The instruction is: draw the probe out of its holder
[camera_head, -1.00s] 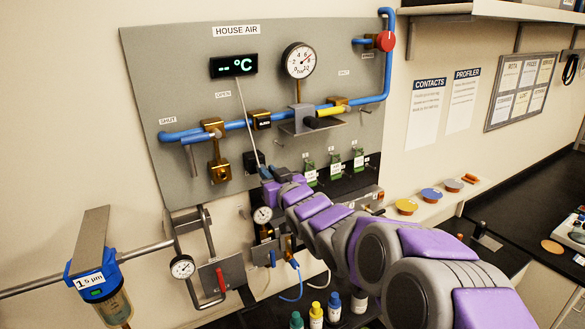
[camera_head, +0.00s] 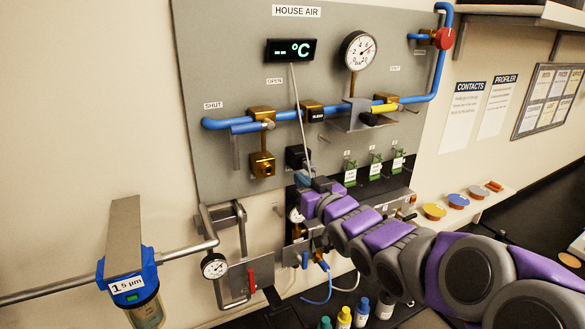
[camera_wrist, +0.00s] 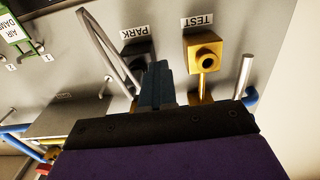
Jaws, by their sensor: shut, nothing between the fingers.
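The black holder block (camera_head: 296,157) is on the grey panel, below the temperature display (camera_head: 291,50). In the wrist view it is the dark block (camera_wrist: 138,50) by the PARK label, partly covered by my fingers. A thin grey cable (camera_head: 300,112) runs from the display down to the holder area. It seems to be the pale line (camera_wrist: 108,48) left of my fingers in the wrist view. The probe body cannot be made out. My gripper (camera_head: 305,179) is shut and empty, just below the holder; its dark blue fingers (camera_wrist: 157,85) point toward the panel.
The gold TEST block (camera_wrist: 205,55) is beside the holder. Blue pipe (camera_head: 235,123) with valves crosses above. Green-tagged parts (camera_head: 375,166) hang to the right. Gauges, hoses and a filter (camera_head: 135,285) are lower left. Bottles (camera_head: 363,310) stand below.

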